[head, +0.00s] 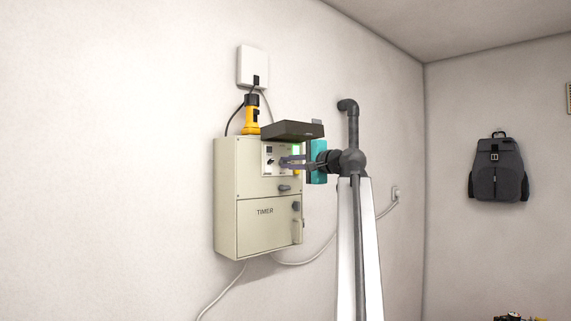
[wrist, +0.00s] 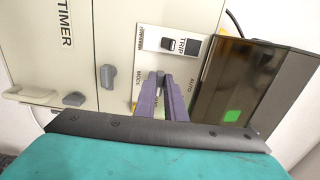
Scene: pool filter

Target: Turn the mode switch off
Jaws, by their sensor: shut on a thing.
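The mode switch (wrist: 160,75) is a small dark knob on a white panel strip marked MODE and AUTO on the cream timer box (head: 234,190). My gripper (head: 283,161) reaches the box front from the right. In the wrist view my gripper (wrist: 162,80) has its two purple-grey fingers shut on the mode switch. The fingers hide most of the knob, so its exact setting cannot be read.
A dark tinted cover (head: 290,130) stands raised just above the panel. A black TRIP switch (wrist: 168,44) sits beside the mode switch. Grey latches (wrist: 74,99) stick out lower on the box. A yellow torch-like object (head: 252,119) stands on top.

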